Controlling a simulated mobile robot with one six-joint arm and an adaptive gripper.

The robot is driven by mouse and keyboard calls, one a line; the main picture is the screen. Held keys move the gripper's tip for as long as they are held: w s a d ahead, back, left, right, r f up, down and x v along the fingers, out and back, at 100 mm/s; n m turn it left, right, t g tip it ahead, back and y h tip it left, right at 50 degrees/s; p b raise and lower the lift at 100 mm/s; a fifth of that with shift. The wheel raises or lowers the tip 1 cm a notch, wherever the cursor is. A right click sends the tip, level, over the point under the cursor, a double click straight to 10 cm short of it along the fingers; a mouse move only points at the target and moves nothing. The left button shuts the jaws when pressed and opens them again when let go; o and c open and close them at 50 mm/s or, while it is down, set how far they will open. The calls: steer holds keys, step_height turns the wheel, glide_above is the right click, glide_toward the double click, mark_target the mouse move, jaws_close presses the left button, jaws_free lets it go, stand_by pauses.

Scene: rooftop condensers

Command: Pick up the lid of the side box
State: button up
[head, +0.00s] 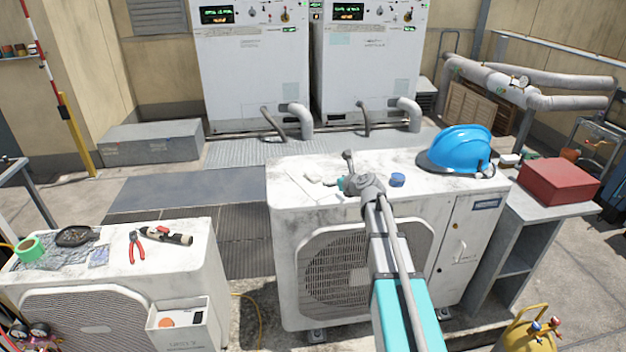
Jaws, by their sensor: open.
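A small white open box (180,326) is on the front right of the left condenser unit. An orange round thing and a dark thing show inside it, and no lid covers it. I cannot clearly make out a separate lid in this view. My arm reaches over the middle condenser unit (290,200). My gripper (347,168) is at its far end, small and partly hidden by the wrist, over the white top. It is open and holds nothing that I can see. It is well to the right of the box and farther back.
A blue hard hat (460,148) and a blue cap-like piece (397,180) lie on the middle unit. Red pliers (136,246) and a green tape roll (29,249) lie on the left unit. A red box (558,181) stands at right. A gap separates the two units.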

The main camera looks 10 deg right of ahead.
mark_target(317, 177)
steer(key=b+x, duration=0.2)
steer(key=x, duration=0.5)
steer(key=shift+f+b, duration=0.15)
steer(key=shift+b, duration=0.15)
steer(key=shift+w+a+f, duration=0.2)
steer(key=shift+w+a, duration=0.1)
steer(key=shift+w, duration=0.25)
steer(key=shift+f+b+x, duration=0.25)
steer(key=shift+b+x, duration=1)
steer(key=shift+x, duration=0.65)
steer(key=shift+w+a+f, duration=0.2)
steer(key=shift+w, duration=0.3)
jaws_close()
